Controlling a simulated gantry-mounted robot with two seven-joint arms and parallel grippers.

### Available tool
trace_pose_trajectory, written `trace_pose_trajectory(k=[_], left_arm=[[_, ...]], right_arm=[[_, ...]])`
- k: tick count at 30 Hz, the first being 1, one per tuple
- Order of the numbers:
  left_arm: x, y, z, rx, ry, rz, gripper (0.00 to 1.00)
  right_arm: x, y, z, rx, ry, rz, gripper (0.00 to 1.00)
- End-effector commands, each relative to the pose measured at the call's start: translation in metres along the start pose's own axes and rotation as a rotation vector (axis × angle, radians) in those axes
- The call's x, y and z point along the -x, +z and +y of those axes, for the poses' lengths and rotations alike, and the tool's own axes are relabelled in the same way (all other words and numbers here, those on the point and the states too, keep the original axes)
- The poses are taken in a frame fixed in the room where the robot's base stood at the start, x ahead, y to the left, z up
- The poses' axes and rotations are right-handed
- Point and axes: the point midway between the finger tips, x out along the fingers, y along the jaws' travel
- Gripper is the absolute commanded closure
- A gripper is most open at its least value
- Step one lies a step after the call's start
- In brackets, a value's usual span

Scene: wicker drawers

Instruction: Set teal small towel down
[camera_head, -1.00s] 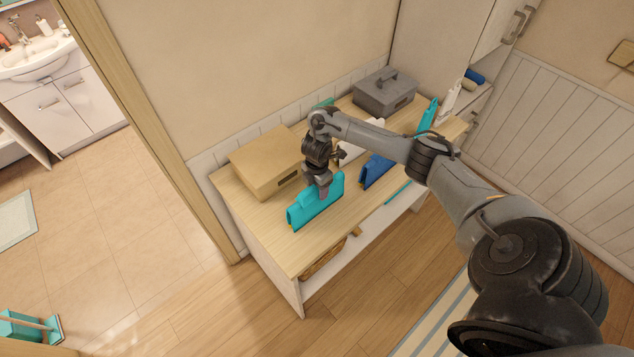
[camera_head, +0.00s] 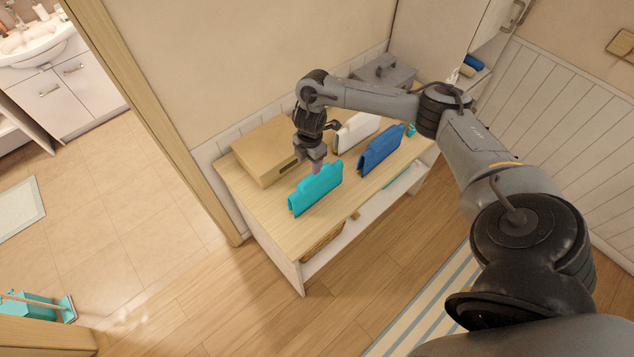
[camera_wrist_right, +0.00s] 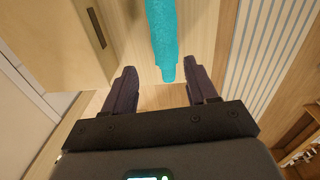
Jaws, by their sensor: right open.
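The teal small towel (camera_head: 318,188) stands upright on its long edge on the wooden table top (camera_head: 262,205), near the front left; it also shows in the right wrist view (camera_wrist_right: 162,40). My right gripper (camera_head: 314,166) is just above and behind the towel's top edge in the head view. In the right wrist view my right gripper (camera_wrist_right: 164,76) has its fingers wide apart, one on each side of the towel's line, with clear gaps and nothing held. My left gripper is not in view.
A tan box (camera_head: 262,150) stands left of the gripper. A blue towel (camera_head: 380,150) and a white one (camera_head: 356,132) stand to the right. A grey lidded box (camera_head: 388,76) is behind my arm. The table's front left corner is bare.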

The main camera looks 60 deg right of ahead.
Motion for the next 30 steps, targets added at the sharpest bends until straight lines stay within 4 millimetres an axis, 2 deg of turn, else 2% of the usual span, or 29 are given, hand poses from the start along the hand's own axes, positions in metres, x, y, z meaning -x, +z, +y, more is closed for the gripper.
trace_pose_trajectory(k=[1, 2, 5, 6, 8, 9, 12, 15, 17, 19, 24, 30], left_arm=[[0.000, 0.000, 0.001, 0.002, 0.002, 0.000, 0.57], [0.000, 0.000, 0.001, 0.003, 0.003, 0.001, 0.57], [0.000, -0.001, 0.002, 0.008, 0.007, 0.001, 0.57], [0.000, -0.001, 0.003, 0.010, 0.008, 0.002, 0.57], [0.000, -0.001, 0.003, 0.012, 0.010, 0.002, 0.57], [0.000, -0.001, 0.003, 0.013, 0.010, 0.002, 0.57], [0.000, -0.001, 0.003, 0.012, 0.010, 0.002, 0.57], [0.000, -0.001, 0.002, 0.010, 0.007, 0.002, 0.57], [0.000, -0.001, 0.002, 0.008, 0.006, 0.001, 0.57], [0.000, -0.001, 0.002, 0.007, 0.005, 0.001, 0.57], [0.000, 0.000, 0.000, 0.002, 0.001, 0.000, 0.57], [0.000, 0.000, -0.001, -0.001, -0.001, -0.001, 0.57]], right_arm=[[-0.014, -0.025, -0.004, 0.042, 0.017, 0.018, 0.43], [-0.021, -0.042, -0.005, 0.066, 0.037, 0.031, 0.43], [-0.047, -0.111, -0.016, 0.143, 0.121, 0.092, 0.43], [-0.056, -0.144, -0.024, 0.162, 0.163, 0.126, 0.43], [-0.064, -0.197, -0.041, 0.171, 0.230, 0.189, 0.43], [-0.064, -0.229, -0.052, 0.158, 0.274, 0.232, 0.43], [-0.051, -0.291, -0.083, 0.056, 0.366, 0.330, 0.43], [-0.029, -0.320, -0.112, -0.127, 0.414, 0.393, 0.43], [-0.015, -0.323, -0.127, -0.262, 0.421, 0.408, 0.43], [-0.001, -0.313, -0.145, -0.429, 0.407, 0.404, 0.43], [0.018, -0.266, -0.190, -0.793, 0.316, 0.338, 0.43], [0.028, -0.222, -0.232, -1.049, 0.210, 0.255, 0.43]])
